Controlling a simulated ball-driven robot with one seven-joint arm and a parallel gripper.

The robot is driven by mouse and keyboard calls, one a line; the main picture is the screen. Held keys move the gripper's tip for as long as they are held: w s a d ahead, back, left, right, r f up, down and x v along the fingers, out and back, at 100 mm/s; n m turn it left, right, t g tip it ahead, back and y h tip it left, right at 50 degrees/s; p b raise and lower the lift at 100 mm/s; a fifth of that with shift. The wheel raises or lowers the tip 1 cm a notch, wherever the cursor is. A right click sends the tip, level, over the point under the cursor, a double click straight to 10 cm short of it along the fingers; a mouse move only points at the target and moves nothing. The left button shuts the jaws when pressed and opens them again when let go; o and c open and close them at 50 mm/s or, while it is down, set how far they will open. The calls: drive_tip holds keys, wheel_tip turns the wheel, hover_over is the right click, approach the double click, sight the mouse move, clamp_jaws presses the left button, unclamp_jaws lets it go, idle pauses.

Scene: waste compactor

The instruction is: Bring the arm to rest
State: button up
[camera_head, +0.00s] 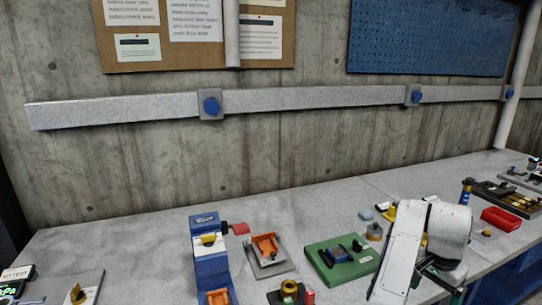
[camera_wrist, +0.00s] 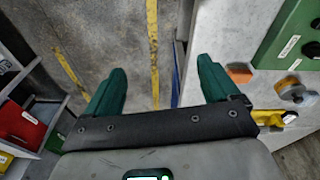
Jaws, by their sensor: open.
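My gripper (camera_wrist: 161,78) is open in the wrist view, with its two dark green fingers wide apart. Nothing is between them; the grey floor with yellow lines shows beyond. In the head view my white arm is folded at the right, over the front part of the bench (camera_head: 130,240). Dark green gripper parts (camera_head: 450,275) show below it near the bench's front edge; the fingertips are hard to make out there.
Left of my arm stand a green fixture (camera_head: 317,252), a blue device (camera_head: 208,262) and a grey plate with an orange part (camera_head: 267,250). A red tray (camera_head: 502,219) lies to the right. In the wrist view, shelves with a red bin (camera_wrist: 22,127) stand at left.

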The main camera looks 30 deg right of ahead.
drive_tip(key=s+a+f+n, duration=0.3)
drive_tip(key=a+f+n, duration=0.2)
drive_tip(key=a, duration=0.5)
drive_tip(key=s+a+f+n+t+y, duration=0.1)
drive_tip(key=s+a+f+n, duration=0.3)
drive_tip(key=a+n, duration=0.3)
drive_tip(key=s+a+f+n, duration=0.3)
drive_tip(key=a+f+n, duration=0.3)
drive_tip(key=a, duration=0.8)
drive_tip(key=shift+s+a+f+y, duration=0.25)
drive_tip(key=shift+s+f+y, duration=0.05)
drive_tip(key=shift+f, duration=0.25)
drive_tip(key=shift+c, duration=0.5)
